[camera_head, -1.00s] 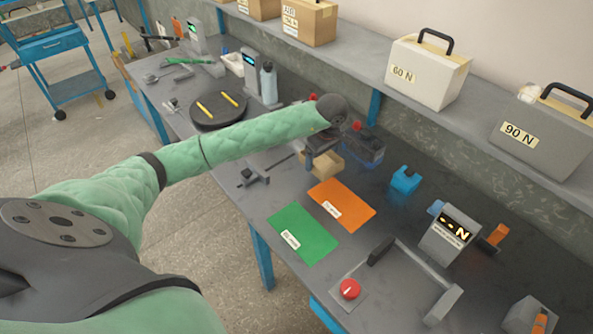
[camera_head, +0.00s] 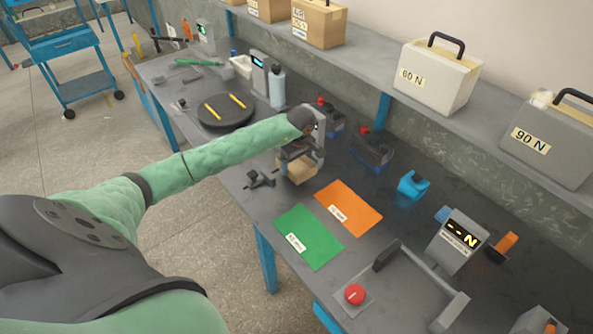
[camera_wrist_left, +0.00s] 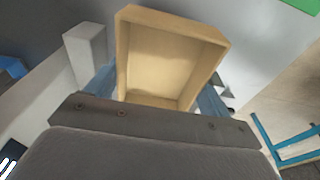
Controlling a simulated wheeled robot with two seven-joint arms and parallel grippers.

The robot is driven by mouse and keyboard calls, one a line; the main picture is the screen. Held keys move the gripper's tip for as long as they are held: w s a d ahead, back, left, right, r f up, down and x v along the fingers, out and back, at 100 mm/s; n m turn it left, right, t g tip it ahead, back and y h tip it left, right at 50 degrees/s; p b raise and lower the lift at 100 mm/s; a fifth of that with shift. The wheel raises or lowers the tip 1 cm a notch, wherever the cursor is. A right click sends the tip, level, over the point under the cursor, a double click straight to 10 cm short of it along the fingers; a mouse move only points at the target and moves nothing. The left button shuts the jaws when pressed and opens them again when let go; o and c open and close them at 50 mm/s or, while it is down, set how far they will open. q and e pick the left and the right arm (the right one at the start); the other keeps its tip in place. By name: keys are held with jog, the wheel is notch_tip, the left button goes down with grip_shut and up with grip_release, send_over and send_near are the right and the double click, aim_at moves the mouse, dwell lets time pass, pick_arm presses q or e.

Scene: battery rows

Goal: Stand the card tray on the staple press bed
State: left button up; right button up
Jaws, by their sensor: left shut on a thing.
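The card tray is a tan, open, empty box (camera_head: 298,169), gripped low over the bench in the head view. In the left wrist view, the tray (camera_wrist_left: 170,60) shows its open inside between the fingers. My left gripper (camera_head: 300,152) is shut on it; its blue fingers lie on either side of the tray in the wrist view. Two dark devices with red knobs stand behind and right of the gripper, one farther (camera_head: 331,120) and one nearer (camera_head: 371,150). I cannot tell which device is the staple press. My right gripper is not in view.
A small dark fixture (camera_head: 260,179) stands left of the tray. Green (camera_head: 308,238) and orange (camera_head: 350,206) mats lie in front. A blue holder (camera_head: 412,185) and a force display (camera_head: 458,240) stand right. A black turntable (camera_head: 226,112) with yellow sticks is at left.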

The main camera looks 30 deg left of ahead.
aim_at(297, 169)
pick_arm(q)
notch_tip(297, 169, down, 4)
jog(key=shift+r, duration=0.2)
jog(key=shift+b, duration=0.3)
jog(key=shift+f, duration=0.1)
jog(key=o, duration=0.7)
jog(key=shift+o, duration=1)
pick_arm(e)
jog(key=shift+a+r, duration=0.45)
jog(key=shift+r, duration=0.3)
